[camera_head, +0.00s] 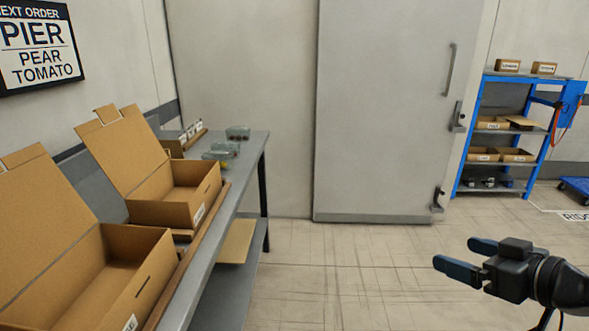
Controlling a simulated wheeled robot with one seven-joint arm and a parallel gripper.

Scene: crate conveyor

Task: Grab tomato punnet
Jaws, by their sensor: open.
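Several small clear punnets sit at the far end of the grey table (258,147). One punnet (238,132) stands near the back corner, and others (222,151) sit just in front of it. They are too small to tell which one holds tomatoes. My gripper (460,254) is at the lower right, open and empty, with its two blue fingers pointing left. It is over the open floor, well to the right of the table and apart from the punnets.
Two open cardboard boxes, one near (150,275) and one farther (205,195), stand along the table. A wall sign (38,45) reads PIER, PEAR, TOMATO. A grey door (385,110) is behind. A blue shelf rack (515,130) stands at the right. The middle floor (345,275) is clear.

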